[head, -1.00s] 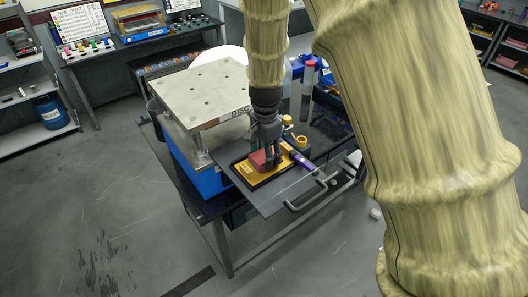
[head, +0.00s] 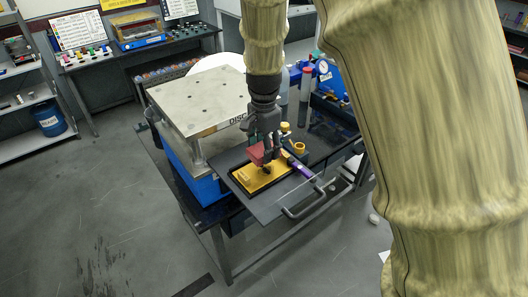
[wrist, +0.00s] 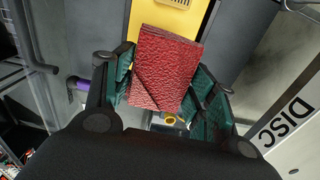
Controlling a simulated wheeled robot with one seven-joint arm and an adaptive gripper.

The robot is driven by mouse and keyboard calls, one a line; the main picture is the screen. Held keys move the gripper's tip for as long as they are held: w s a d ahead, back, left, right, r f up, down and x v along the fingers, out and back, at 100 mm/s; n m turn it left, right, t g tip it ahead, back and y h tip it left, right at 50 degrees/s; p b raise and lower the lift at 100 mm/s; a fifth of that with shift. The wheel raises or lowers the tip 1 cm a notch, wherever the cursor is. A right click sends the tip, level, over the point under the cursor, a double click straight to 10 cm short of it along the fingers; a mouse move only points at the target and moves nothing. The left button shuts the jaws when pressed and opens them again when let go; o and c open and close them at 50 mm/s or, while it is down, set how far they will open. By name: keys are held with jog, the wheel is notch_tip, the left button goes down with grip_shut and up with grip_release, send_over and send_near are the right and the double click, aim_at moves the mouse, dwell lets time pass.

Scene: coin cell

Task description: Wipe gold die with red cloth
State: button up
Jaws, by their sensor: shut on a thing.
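My gripper (head: 265,158) is shut on the folded red cloth (head: 257,153), over the gold die. In the wrist view the cloth (wrist: 165,68) sits between the green finger pads and hangs past them. The gold die (head: 247,177) is a flat yellow-gold block in a dark shallow tray (head: 257,190) on the cart. The cloth and fingers hide part of it. In the wrist view only a strip of the die (wrist: 203,14) shows beyond the cloth. The cloth seems raised off the die, but I cannot tell whether an edge touches it.
A purple-handled tool (head: 300,167) lies right of the tray, near a small yellow ring-shaped part (head: 299,147). A metal-topped press (head: 200,98) marked DISC stands close on the left. A bar handle (head: 305,207) edges the cart's front. A tube with a red cap (head: 306,85) stands behind.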

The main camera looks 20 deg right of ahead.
jog(key=shift+r, duration=0.1)
jog(key=shift+r, duration=1.45)
jog(key=shift+s+f, duration=0.1)
